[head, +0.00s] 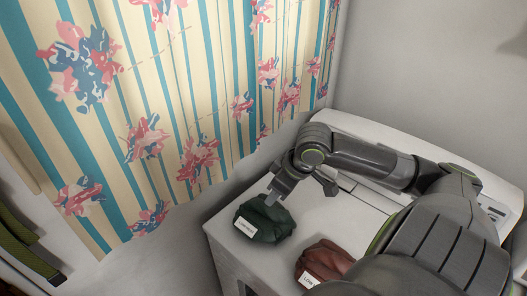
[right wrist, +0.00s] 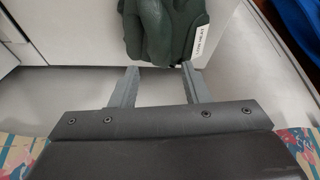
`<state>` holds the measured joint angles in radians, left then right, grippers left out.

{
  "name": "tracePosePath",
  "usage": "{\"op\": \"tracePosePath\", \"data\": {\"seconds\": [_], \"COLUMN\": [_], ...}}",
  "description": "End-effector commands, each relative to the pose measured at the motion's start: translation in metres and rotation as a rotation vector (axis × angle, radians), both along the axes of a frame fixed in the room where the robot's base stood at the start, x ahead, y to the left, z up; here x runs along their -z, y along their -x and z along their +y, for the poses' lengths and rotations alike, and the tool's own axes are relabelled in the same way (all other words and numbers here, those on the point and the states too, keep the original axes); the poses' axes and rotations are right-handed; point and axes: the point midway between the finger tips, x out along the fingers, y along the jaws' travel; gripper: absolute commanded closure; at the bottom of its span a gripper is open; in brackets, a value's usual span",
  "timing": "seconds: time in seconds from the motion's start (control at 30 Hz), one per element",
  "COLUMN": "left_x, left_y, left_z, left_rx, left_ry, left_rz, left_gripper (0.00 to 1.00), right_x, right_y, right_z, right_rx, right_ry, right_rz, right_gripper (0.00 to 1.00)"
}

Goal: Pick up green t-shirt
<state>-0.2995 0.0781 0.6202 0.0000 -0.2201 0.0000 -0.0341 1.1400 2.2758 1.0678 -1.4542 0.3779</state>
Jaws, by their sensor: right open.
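The green t-shirt (head: 268,222) is a dark green folded bundle with a white label, lying on a white top near its front left corner. My right gripper (head: 273,196) is at the shirt's upper edge in the head view. In the right wrist view the shirt (right wrist: 160,28) lies just beyond the fingertips. The two fingers (right wrist: 159,71) are spread apart with nothing between them. The tips are close to the shirt's near edge; whether they touch it I cannot tell. My left gripper is not in view.
A dark red folded garment (head: 324,260) with a white label lies right of the green shirt, partly behind my right arm. A striped floral curtain (head: 190,110) hangs at the left. A blue item (right wrist: 304,18) shows at the wrist view's upper right.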

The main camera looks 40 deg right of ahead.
Motion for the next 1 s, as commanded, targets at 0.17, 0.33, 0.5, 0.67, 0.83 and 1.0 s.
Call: {"op": "tracePosePath", "data": {"seconds": [0.17,0.33,0.5,0.67,0.83,1.0], "left_x": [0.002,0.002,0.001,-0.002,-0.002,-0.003], "left_y": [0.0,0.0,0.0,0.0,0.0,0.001], "left_z": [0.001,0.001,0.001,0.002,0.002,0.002], "left_rx": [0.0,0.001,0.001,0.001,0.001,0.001], "left_ry": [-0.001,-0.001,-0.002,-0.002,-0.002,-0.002], "left_rz": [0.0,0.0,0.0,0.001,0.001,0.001], "left_gripper": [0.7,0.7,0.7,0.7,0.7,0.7], "right_x": [0.015,0.022,0.029,0.046,0.063,0.071], "right_y": [-0.007,-0.009,-0.011,-0.015,-0.022,-0.025], "right_z": [0.002,0.002,0.003,0.004,0.004,0.005], "right_rx": [0.0,0.0,0.001,0.002,0.002,0.0], "right_ry": [-0.004,0.0,-0.003,-0.005,-0.003,0.0], "right_rz": [-0.002,0.0,0.0,0.0,-0.001,-0.001], "right_gripper": [0.58,0.58,0.58,0.58,0.58,0.58]}}
